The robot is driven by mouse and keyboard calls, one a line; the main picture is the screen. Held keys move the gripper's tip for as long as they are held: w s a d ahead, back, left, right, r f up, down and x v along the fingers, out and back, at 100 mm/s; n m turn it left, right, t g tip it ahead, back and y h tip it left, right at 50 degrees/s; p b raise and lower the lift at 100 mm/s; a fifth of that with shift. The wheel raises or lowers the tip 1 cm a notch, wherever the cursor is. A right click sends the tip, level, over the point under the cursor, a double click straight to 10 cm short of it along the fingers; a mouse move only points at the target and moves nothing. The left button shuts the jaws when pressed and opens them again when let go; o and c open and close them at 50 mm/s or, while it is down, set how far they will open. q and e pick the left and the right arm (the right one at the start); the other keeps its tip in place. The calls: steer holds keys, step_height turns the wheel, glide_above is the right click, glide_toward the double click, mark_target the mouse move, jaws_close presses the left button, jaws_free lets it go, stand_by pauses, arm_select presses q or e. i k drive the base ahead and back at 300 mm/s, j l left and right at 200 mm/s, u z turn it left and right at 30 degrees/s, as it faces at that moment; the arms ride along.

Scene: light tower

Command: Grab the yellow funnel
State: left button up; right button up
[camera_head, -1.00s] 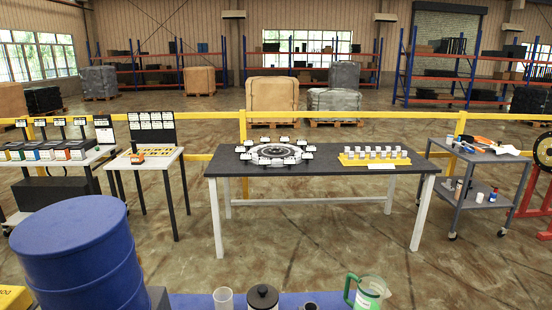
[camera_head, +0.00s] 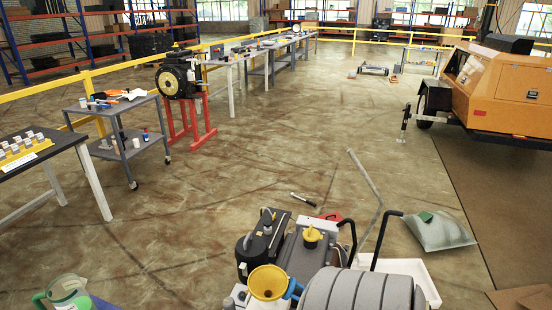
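The yellow funnel (camera_head: 268,283) shows at the bottom middle of the head view, wide mouth facing up. It stands among grey and black machine parts, and its lower part is hidden. A blue piece (camera_head: 293,288) touches or sits close to its right side. Neither of my grippers is in view.
A grey ribbed cylinder (camera_head: 360,290) lies right of the funnel, with a black box-shaped part (camera_head: 263,237) behind. A green-handled jug (camera_head: 68,291) stands at bottom left. A grey cart (camera_head: 118,110), an engine on a red stand (camera_head: 180,80) and an orange trailer (camera_head: 500,85) stand farther off. Open floor lies between.

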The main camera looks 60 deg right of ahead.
mark_target(268, 284)
steer(key=z, duration=1.95)
